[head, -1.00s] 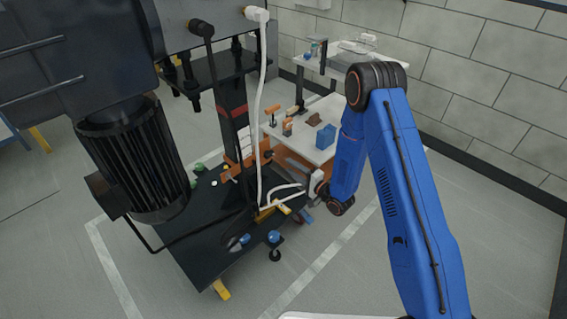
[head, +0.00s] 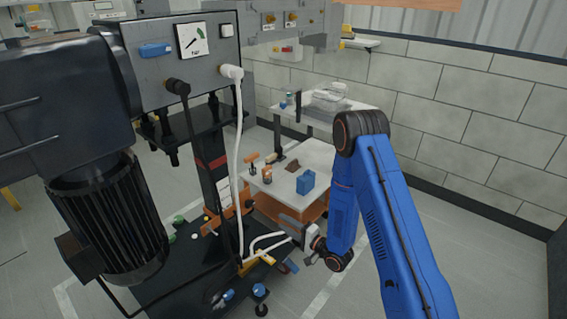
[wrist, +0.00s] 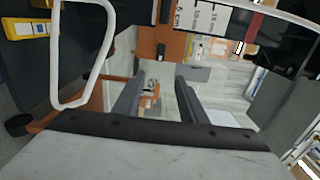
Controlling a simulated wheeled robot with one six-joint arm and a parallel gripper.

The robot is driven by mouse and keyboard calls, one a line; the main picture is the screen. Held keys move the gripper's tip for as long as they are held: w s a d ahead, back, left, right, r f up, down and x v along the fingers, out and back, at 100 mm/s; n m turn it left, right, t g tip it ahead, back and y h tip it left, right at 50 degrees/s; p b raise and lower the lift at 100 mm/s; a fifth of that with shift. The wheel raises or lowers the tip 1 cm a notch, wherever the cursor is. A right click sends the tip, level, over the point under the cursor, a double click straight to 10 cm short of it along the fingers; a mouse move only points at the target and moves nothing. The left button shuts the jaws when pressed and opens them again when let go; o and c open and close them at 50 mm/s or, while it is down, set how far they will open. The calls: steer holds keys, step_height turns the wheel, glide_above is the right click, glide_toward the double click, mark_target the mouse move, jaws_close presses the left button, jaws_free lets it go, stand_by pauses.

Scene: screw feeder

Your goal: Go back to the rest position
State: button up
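My gripper (head: 288,224) is at the end of my blue arm, beside the black machine stand and its white hose. In the wrist view my gripper (wrist: 160,82) shows two dark fingers spread apart. Nothing is held between them; the floor and a distant table with small objects show through the gap. The white hose (head: 240,150) hangs from the machine panel; it also loops across the left of the wrist view (wrist: 104,55). In the head view the fingers are small and partly lost against the stand.
A black machine (head: 112,215) with a gauge panel (head: 180,60) fills the left. A small table (head: 310,155) with a blue box (head: 305,182) stands beyond the gripper. A second table (head: 365,118) is against the tiled wall. Floor at the right is clear.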

steer(key=w+d+r+n+h, duration=0.2)
steer(key=d+r+h, duration=0.2)
steer(key=d+r, duration=0.45)
steer(key=w+d+r+n+h, duration=0.15)
steer(key=d+r+h, duration=0.3)
steer(key=r, duration=0.65)
steer(key=s+d+r+n+g+h, duration=0.1)
steer(key=s+d+r+n+h, duration=0.15)
steer(key=s+d+r, duration=0.45)
steer(key=s+d+r+g+h, duration=0.2)
steer(key=s+d+r, duration=0.2)
steer(key=s, duration=0.5)
steer(key=s+d+r+g+h, duration=0.1)
steer(key=s+d+r, duration=0.25)
steer(key=s, duration=0.45)
steer(key=s+r+n+g, duration=0.2)
steer(key=s+g, duration=0.1)
steer(key=s, duration=1.8)
